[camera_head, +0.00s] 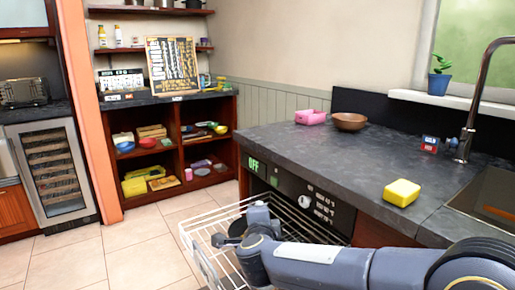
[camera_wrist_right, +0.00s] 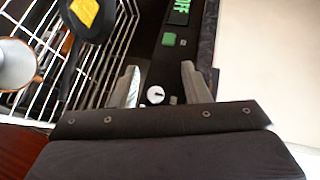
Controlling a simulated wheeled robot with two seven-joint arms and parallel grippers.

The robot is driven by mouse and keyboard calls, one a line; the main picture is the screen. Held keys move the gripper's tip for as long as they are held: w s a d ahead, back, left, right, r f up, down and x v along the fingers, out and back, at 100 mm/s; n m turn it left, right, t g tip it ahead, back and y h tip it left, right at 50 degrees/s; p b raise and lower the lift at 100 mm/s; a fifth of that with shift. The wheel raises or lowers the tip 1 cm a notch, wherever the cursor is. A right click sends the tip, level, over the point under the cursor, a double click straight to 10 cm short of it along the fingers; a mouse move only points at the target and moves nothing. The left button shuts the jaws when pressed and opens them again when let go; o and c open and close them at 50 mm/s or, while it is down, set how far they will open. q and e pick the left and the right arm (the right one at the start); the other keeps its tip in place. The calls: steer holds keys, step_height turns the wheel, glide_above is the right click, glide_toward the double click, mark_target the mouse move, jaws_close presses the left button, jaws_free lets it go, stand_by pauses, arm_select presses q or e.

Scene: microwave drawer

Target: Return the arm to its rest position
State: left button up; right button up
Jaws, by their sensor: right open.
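My right arm (camera_head: 310,262) comes in from the lower right in the head view and reaches over the pulled-out white wire rack (camera_head: 200,232) below the counter. In the right wrist view my right gripper (camera_wrist_right: 160,80) has its two fingers apart with nothing held between them. Beyond the fingers is the black control panel (camera_head: 318,203) with a green OFF display, a green button (camera_wrist_right: 168,39) and a white knob (camera_wrist_right: 155,95). The wire rack also shows at the left of the wrist view (camera_wrist_right: 45,45). My left gripper is in neither view.
On the dark counter (camera_head: 300,150) are a yellow sponge (camera_head: 402,192), a brown bowl (camera_head: 350,121) and a pink container (camera_head: 311,117). The sink and faucet (camera_head: 470,110) are at the right. Shelves (camera_head: 170,150) stand behind. Tiled floor (camera_head: 140,235) is open at left.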

steer(key=s+d+r+n+g+y, duration=0.2)
steer(key=s+d+r+n+y, duration=0.2)
steer(key=s+d+n+y, duration=0.45)
steer(key=s+d+f+n+g+h, duration=0.15)
steer(key=s+d+f, duration=0.3)
steer(key=s, duration=0.45)
steer(key=s+d+f+n+g+h, duration=0.1)
steer(key=s+d+f+n+g, duration=0.3)
steer(key=s, duration=0.5)
steer(key=s+d+f+n+g+h, duration=0.1)
steer(key=s+d+f, duration=0.1)
steer(key=s+f, duration=0.5)
arm_select(q)
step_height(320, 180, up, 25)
steer(key=p, duration=2.5)
arm_select(e)
step_height(320, 180, up, 26)
steer(key=s, duration=0.2)
steer(key=shift+s+d+g+h, duration=0.3)
steer(key=shift+s+d+g, duration=0.05)
steer(key=shift+g, duration=0.1)
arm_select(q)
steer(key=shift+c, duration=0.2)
